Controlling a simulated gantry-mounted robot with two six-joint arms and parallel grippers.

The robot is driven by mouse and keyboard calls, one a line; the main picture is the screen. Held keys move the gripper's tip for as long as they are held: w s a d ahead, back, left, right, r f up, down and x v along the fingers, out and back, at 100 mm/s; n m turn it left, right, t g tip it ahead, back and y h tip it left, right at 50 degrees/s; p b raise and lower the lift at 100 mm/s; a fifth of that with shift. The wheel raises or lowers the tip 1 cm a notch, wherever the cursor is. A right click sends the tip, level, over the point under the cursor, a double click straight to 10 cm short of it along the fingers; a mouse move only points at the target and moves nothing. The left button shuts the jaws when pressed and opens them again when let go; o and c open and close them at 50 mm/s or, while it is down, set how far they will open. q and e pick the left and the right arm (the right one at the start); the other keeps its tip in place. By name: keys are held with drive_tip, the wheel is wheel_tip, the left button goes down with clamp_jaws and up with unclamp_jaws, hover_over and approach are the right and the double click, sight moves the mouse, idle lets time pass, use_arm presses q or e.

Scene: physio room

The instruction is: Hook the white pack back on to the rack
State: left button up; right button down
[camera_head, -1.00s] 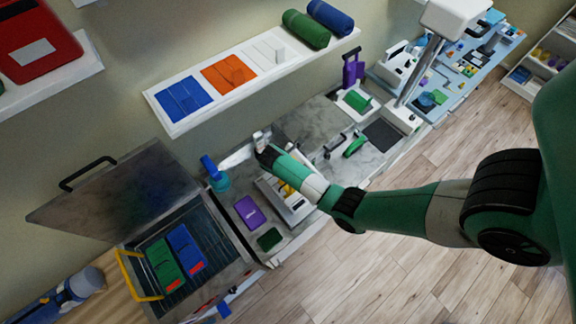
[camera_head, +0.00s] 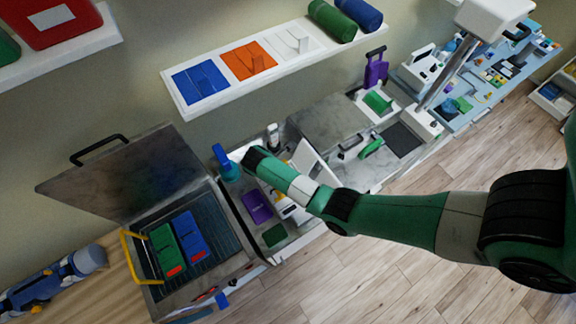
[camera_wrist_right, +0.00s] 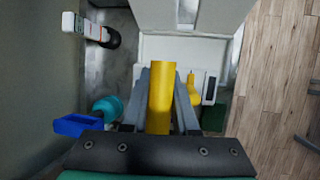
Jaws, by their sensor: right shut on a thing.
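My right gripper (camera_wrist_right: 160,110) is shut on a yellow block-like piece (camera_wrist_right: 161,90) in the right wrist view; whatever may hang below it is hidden. In the head view the right gripper (camera_head: 252,158) is over the worktop, close to the blue spray bottle (camera_head: 227,165); a small pale shape shows at its tip. The open steel tank has a dark rack (camera_head: 218,228) with a green pack (camera_head: 163,246) and a blue pack (camera_head: 189,236), both red-tabbed. I cannot clearly make out a white pack in the tank. My left gripper is not in view.
A yellow frame (camera_head: 128,258) stands at the tank's left, its lid (camera_head: 130,180) raised behind. A white device (camera_head: 316,166) with an upright panel stands beside my arm. A purple item (camera_head: 257,206) lies on the worktop. A wall shelf (camera_head: 187,104) holds coloured pads.

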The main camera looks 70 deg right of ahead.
drive_tip(key=w+a+b, duration=1.2)
drive_tip(key=b, duration=0.7)
drive_tip(key=shift+w+a+b, duration=0.15)
drive_tip(key=shift+a+b, duration=0.05)
drive_tip(key=shift+b, duration=0.1)
idle(0.3)
drive_tip(key=shift+r, duration=0.1)
